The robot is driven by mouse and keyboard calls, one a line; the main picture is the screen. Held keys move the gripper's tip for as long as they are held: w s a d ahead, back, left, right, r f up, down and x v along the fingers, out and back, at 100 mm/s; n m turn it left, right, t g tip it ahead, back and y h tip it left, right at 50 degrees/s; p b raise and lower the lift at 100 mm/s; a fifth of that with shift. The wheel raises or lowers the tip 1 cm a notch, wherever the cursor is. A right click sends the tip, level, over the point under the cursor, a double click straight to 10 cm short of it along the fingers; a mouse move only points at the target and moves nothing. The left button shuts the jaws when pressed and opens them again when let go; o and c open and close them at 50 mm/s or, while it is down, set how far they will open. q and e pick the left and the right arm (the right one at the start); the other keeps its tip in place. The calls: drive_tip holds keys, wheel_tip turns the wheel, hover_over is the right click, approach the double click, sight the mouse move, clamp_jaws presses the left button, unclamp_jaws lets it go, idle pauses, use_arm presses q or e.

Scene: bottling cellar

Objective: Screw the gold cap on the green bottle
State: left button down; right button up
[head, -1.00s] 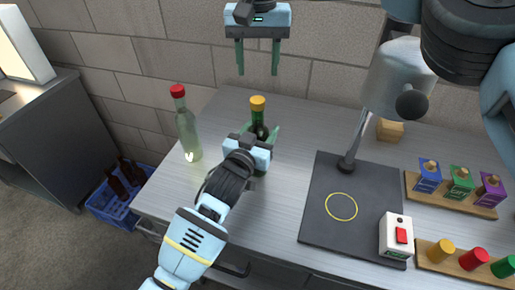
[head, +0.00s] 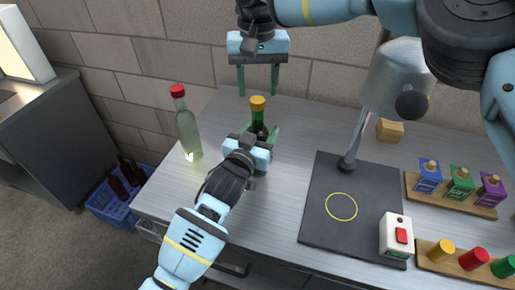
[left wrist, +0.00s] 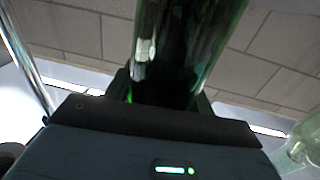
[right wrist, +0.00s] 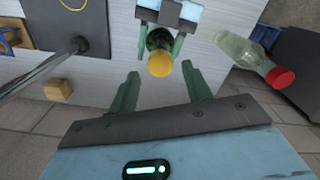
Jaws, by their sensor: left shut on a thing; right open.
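The green bottle (head: 258,121) stands upright on the steel bench, with the gold cap (head: 258,103) on its mouth. How tight the cap sits I cannot tell. My left gripper (head: 262,146) is shut on the bottle's body, which fills the left wrist view (left wrist: 185,50). My right gripper (head: 259,80) is open and empty, pointing down above and behind the bottle. In the right wrist view the gold cap (right wrist: 159,64) lies ahead of the open fingers (right wrist: 162,90), apart from them.
A clear bottle with a red cap (head: 188,125) stands left of the green one. A dark mat (head: 325,225) with a lamp-like stand and a red-button box (head: 396,236) lies right. Coloured caps and boxes sit on wooden racks (head: 450,194). A blue crate (head: 110,209) is on the floor.

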sight(258, 99)
drive_tip(key=shift+f, duration=1.45)
drive_tip(key=c, duration=1)
drive_tip(key=m, duration=0.4)
drive_tip(key=shift+m, duration=0.3)
drive_tip(key=m, duration=0.5)
drive_tip(key=shift+m, duration=0.3)
drive_tip(key=o, duration=1.1)
drive_tip(key=shift+c, duration=0.2)
